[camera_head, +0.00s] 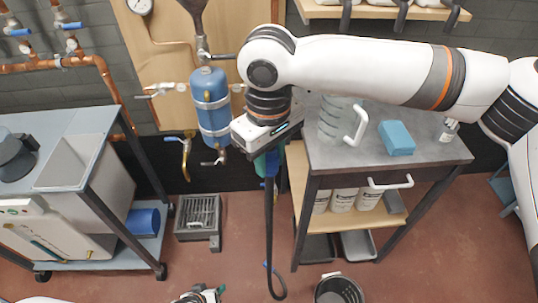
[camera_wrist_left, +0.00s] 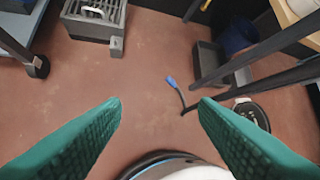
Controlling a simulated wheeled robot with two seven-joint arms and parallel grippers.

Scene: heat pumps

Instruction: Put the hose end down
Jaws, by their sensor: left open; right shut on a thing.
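A black hose (camera_head: 269,225) hangs from my right gripper (camera_head: 267,168), which is shut on its upper part beside the blue tank. Its lower part curls up near the floor, ending in a blue tip (camera_head: 267,265). The blue tip also shows in the left wrist view (camera_wrist_left: 171,81), with black hose beside it. I cannot tell whether it touches the floor. My left gripper (camera_head: 207,293) is low at the bottom edge of the head view. Its green fingers (camera_wrist_left: 160,108) are wide apart and empty in the left wrist view.
A grey-topped bench (camera_head: 440,150) carries a clear jug (camera_head: 330,120) and a blue block (camera_head: 396,138). The blue tank (camera_head: 211,105) is on the wall board.

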